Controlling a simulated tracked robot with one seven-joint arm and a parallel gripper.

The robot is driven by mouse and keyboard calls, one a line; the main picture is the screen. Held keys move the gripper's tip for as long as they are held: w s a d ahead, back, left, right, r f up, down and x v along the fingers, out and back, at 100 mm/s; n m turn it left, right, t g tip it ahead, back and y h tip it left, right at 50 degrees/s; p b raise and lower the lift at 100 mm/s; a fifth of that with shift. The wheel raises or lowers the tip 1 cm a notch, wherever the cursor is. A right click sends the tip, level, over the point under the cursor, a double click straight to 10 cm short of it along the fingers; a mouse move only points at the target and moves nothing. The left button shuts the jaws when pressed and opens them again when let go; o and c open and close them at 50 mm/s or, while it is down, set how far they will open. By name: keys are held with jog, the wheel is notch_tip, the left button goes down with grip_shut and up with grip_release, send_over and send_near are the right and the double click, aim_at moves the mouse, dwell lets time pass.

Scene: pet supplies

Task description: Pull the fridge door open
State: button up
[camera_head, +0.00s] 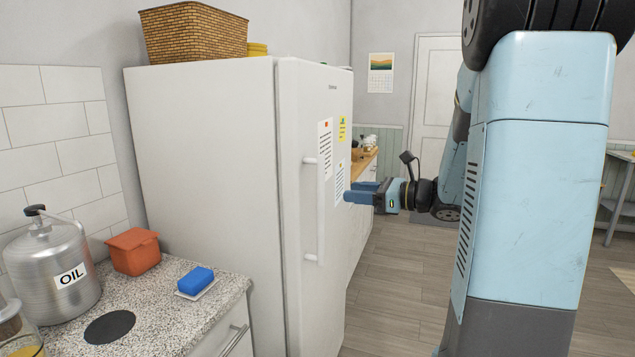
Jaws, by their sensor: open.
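The white fridge (205,150) stands left of the middle, with its side panel facing me. Its door (296,125) faces right and looks closed. A long white vertical bar handle (321,215) runs down the door. My gripper (357,192) is to the right of the handle, at about its mid height, with its blue fingers pointing left toward the door. The fingers look open and empty. They appear apart from the handle; the exact gap in depth is hard to tell.
Papers (325,148) and a yellow note (342,129) are on the door. A wicker basket (193,32) sits on top of the fridge. A granite counter (165,318) with an oil can (50,262) and a blue sponge (196,280) is at front left. The wood floor (395,285) right of the fridge is clear.

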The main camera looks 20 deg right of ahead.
jog(key=w+a+m+t, duration=0.2)
jog(key=w+a, duration=0.4)
jog(key=w, duration=0.6)
jog(key=shift+h, duration=0.3)
grip_shut()
dwell(0.3)
jog(key=shift+a, duration=0.1)
